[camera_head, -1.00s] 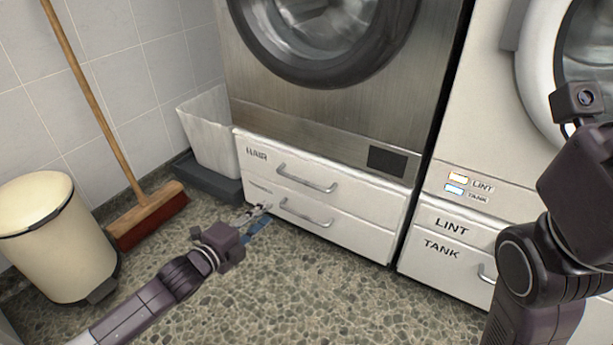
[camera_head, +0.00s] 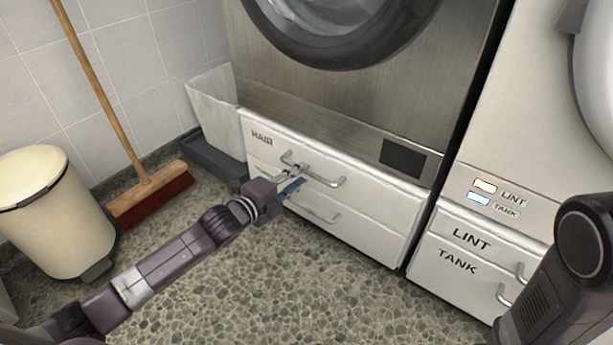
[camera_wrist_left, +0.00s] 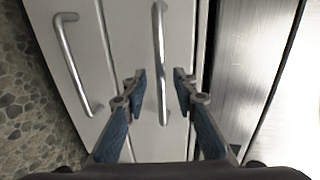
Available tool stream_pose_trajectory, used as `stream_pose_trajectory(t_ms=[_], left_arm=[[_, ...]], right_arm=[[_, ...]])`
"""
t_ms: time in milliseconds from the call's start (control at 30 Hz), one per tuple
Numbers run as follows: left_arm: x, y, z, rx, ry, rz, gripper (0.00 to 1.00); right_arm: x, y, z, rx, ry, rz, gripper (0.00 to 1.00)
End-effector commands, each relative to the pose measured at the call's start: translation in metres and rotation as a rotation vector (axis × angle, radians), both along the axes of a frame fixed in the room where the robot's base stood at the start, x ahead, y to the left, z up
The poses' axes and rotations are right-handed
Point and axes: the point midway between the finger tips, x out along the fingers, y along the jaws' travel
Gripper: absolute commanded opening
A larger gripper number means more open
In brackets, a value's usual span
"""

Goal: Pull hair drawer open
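The hair drawer (camera_head: 352,200) is the upper white drawer under the steel washer, marked HAIR, and it looks shut. Its bar handle (camera_head: 325,180) is silver; in the left wrist view this handle (camera_wrist_left: 161,60) runs up and down between my fingers. My left gripper (camera_head: 297,180) is at the left part of this handle. In the left wrist view the left gripper (camera_wrist_left: 157,88) is open, with blue-padded fingers on either side of the handle's near end and gaps left. My right arm shows at the right edge, but its gripper is out of view.
A lower drawer with its own handle (camera_head: 314,212) lies just below. A cream bin (camera_head: 55,215), a broom (camera_head: 148,195) and a white basket (camera_head: 215,115) stand at left. LINT and TANK drawers (camera_head: 470,265) are at right. The pebbled floor in front is clear.

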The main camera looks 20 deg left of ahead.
Motion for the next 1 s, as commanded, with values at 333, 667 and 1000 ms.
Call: stream_pose_trajectory(t_ms=[333,667,1000], left_arm=[[0.029,-0.01,-0.007,0.001,0.0,0.0,0.26],[0.031,-0.011,-0.006,0.002,0.0,0.0,0.26],[0.03,-0.011,-0.006,0.001,0.001,0.0,0.0]], right_arm=[[-0.007,0.0,-0.016,-0.001,-0.016,-0.001,0.4],[-0.007,0.001,-0.016,-0.001,-0.016,-0.001,0.4],[-0.007,0.001,-0.016,-0.001,-0.017,-0.001,0.4]])
